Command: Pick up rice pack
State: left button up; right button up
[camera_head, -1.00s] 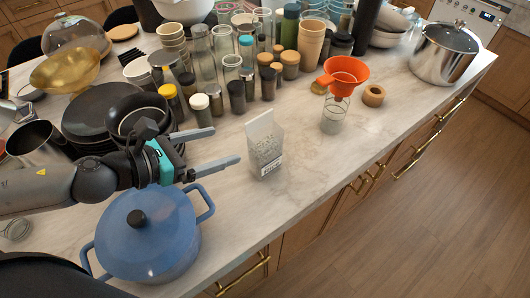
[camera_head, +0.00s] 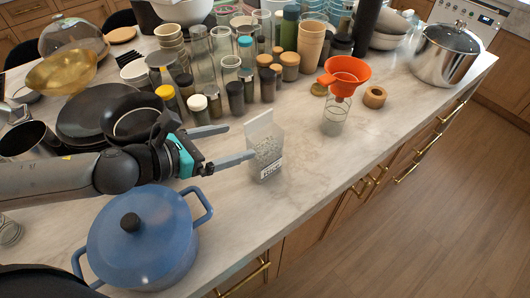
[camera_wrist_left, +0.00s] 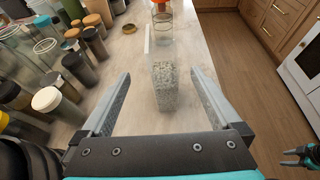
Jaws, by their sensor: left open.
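The rice pack (camera_head: 264,147) is a small upright pack with a pale top and a speckled grey-white body. It stands on the marble island top near the front edge. My left gripper (camera_head: 241,144) is open, with its two fingers pointing toward the pack. In the head view the nearer fingertip is right beside the pack's left side. In the left wrist view the pack (camera_wrist_left: 163,85) stands ahead, between the spread fingers (camera_wrist_left: 159,88); I cannot tell whether either finger touches it. The right gripper does not show in the head view; a gripper (camera_wrist_left: 300,157) shows at the wrist view's right edge, apparently open.
A blue lidded pot (camera_head: 145,240) stands below my left arm. Dark pans (camera_head: 135,118) and several jars (camera_head: 235,97) crowd the left and back. An orange funnel (camera_head: 344,75) sits on a glass behind the pack. The counter right of the pack is clear.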

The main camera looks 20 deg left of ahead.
aim_at(265, 138)
pick_arm(q)
jog(key=shift+p+x, duration=0.5)
jog(key=shift+x, duration=1.65)
jog(key=shift+s+f+x, duration=0.1)
jog(key=shift+f+x, duration=0.05)
jog(key=shift+x, duration=0.8)
jog(key=shift+s+f+x, duration=0.15)
jog(key=shift+f+x, duration=0.05)
jog(key=shift+x, duration=0.75)
jog(key=shift+s+f+x, duration=0.1)
jog(key=shift+f+x, duration=0.05)
jog(key=shift+x, duration=0.8)
jog(key=shift+d, duration=0.15)
jog(key=shift+c, duration=0.3)
grip_shut()
jog(key=shift+r, duration=0.1)
